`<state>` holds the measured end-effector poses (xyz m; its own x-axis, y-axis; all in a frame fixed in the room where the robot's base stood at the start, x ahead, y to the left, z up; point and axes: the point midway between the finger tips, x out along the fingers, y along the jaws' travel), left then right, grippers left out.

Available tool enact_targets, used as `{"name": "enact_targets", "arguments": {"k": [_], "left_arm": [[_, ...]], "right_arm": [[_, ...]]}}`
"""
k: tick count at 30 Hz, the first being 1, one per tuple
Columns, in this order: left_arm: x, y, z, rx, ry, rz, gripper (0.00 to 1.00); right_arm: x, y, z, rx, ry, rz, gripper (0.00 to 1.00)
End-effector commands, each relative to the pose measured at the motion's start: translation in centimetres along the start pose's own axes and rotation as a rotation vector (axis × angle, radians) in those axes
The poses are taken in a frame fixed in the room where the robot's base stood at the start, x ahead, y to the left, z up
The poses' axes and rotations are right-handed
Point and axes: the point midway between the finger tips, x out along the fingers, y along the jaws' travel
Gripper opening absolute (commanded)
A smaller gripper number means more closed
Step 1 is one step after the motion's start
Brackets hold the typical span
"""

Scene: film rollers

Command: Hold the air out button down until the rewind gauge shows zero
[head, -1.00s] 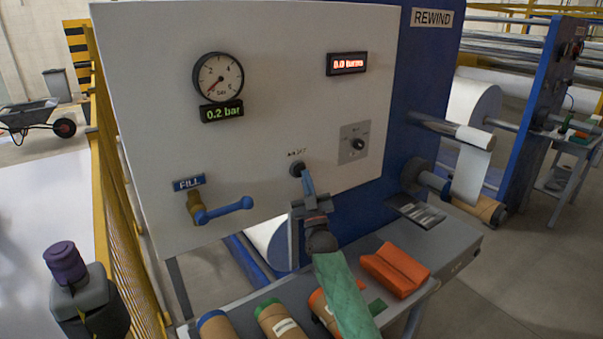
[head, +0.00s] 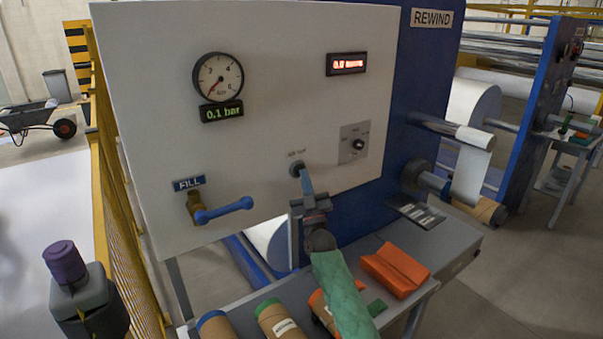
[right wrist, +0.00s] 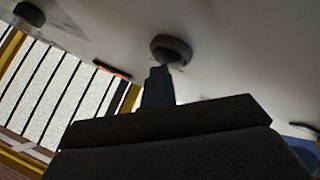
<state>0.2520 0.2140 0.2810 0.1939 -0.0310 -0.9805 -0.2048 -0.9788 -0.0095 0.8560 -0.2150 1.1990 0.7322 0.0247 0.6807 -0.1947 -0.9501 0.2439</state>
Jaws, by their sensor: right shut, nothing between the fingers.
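The round rewind gauge (head: 218,78) is on the white panel (head: 270,120), with a green readout (head: 222,111) below it showing 0.1 bar. The air out button (head: 297,169) is a dark round fitting low on the panel. My right gripper (head: 306,176) is shut and empty, with its fingertips against the button. My left gripper is not visible in the head view.
A blue-handled FILL valve (head: 222,210) sticks out to the left of my right gripper. A red-lit display (head: 347,64) and a rotary knob (head: 358,144) are on the panel. A yellow fence (head: 122,230) stands left.

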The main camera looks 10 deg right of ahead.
Motion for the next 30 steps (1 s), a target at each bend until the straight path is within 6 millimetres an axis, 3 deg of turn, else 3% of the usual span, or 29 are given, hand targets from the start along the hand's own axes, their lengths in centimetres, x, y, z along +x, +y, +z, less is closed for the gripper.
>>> {"name": "enact_targets", "arguments": {"k": [8, 20, 30], "left_arm": [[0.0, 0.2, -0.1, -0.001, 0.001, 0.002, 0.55], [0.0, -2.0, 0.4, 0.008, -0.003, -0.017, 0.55], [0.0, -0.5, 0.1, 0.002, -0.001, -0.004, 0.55]], "right_arm": [[0.0, 0.0, 0.0, 0.0, 0.0, -0.001, 0.0], [0.0, 0.0, 0.0, 0.0, 0.0, -0.001, 0.0], [0.0, 0.0, 0.0, 0.0, 0.0, -0.001, 0.0]]}}
